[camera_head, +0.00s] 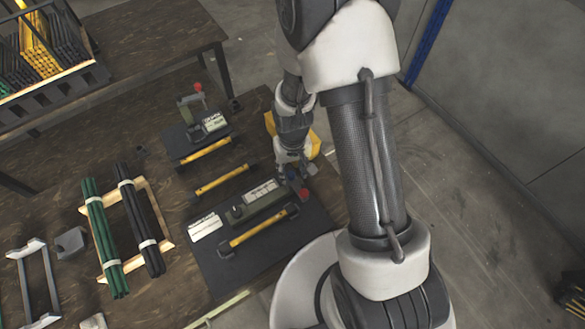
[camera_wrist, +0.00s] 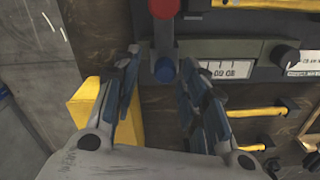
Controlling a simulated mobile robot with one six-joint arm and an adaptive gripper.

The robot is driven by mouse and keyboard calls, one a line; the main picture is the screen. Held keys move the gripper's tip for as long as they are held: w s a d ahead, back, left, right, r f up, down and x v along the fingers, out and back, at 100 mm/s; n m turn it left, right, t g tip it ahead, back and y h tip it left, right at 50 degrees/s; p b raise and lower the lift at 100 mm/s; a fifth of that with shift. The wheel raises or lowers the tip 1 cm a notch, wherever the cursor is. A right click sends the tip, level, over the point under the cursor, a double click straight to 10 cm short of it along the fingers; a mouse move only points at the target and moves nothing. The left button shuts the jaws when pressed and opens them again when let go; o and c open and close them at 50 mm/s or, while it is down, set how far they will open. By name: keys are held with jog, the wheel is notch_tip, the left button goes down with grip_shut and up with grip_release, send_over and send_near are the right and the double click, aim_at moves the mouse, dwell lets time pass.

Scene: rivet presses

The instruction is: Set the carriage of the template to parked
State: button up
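A grey-green bar device (camera_head: 262,205) with a white scale label lies on a black base plate (camera_head: 215,268); I cannot tell for sure whether it is the template. In the wrist view its body (camera_wrist: 196,50) shows the scale label (camera_wrist: 231,71) and a black knob (camera_wrist: 285,58). At its end is a lever part with a red knob (camera_wrist: 164,8) and a blue ball (camera_wrist: 164,70). My gripper (camera_wrist: 160,78) is open, its fingers on either side of the blue ball with visible gaps. In the head view my gripper (camera_head: 297,172) is at the device's right end.
A yellow bar (camera_head: 262,230) lies in front of the device, another (camera_head: 222,180) behind it. A second device (camera_head: 210,125) with a red knob stands farther back. A yellow block (camera_wrist: 88,105) is close beside my left finger. Tied rods (camera_head: 103,238) lie at left.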

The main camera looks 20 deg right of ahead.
notch_tip(320, 180, up, 12)
dwell(0.6)
jog(key=shift+r, duration=0.1)
jog(key=s+d+r+t, duration=0.1)
jog(key=s+r+t, duration=0.1)
jog(key=s+r, duration=0.6)
jog(key=s+r+t, duration=0.2)
jog(key=s+r, duration=0.6)
jog(key=r, duration=0.4)
jog(key=shift+d+r+t, duration=0.25)
jog(key=shift+d+t, duration=0.05)
jog(key=shift+d, duration=0.05)
dwell(1.2)
